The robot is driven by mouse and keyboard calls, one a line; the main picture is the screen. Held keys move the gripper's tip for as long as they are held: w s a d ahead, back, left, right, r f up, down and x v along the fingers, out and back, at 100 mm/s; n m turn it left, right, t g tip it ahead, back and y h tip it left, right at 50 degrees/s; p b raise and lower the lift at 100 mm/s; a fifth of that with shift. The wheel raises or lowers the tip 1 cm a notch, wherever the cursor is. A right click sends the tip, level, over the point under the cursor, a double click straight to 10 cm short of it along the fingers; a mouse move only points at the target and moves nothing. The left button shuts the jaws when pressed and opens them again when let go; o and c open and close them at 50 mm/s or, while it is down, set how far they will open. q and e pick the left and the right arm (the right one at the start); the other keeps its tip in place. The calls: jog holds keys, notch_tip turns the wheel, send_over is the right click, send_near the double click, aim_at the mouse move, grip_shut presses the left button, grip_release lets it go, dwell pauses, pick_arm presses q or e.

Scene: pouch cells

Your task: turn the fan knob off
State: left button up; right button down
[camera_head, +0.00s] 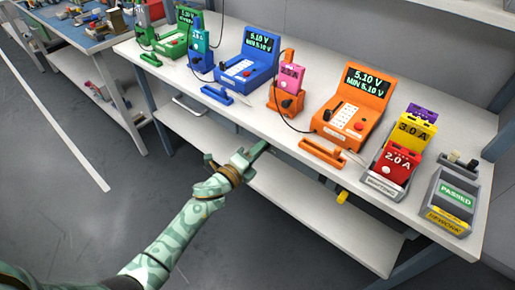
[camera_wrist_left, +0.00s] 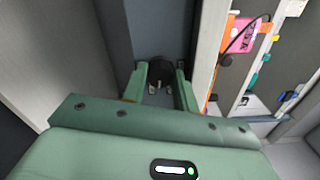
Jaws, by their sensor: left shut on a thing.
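The fan knob (camera_wrist_left: 161,66) is a dark, round piece on a grey-blue surface, seen between the fingertips in the left wrist view. My left gripper (camera_wrist_left: 160,82) is shut on it, one green finger on each side. In the head view my left gripper (camera_head: 254,153) reaches the front edge of the white bench, below the blue and orange testers. The knob is hidden in that view. Its exact angle and any markings are too dark and small to read. My right gripper is in neither view.
The white bench (camera_head: 420,215) carries a green tester (camera_head: 172,42), a blue tester (camera_head: 245,70), an orange tester (camera_head: 345,115), a red cell (camera_head: 396,170) in a holder and a grey passed/rework bin (camera_head: 450,205). A lower shelf (camera_head: 310,215) runs beneath. The floor in front is clear.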

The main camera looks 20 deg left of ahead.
pick_arm(q)
jog(key=shift+f+n+p, duration=0.1)
jog(key=shift+n+p, duration=2.8)
jog(key=shift+n, duration=6.7)
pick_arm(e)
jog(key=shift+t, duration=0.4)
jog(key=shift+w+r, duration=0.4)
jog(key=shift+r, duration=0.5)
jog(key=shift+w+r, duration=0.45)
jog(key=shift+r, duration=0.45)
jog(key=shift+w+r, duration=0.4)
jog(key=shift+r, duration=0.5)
pick_arm(q)
jog(key=shift+s, duration=0.1)
jog(key=o, duration=1)
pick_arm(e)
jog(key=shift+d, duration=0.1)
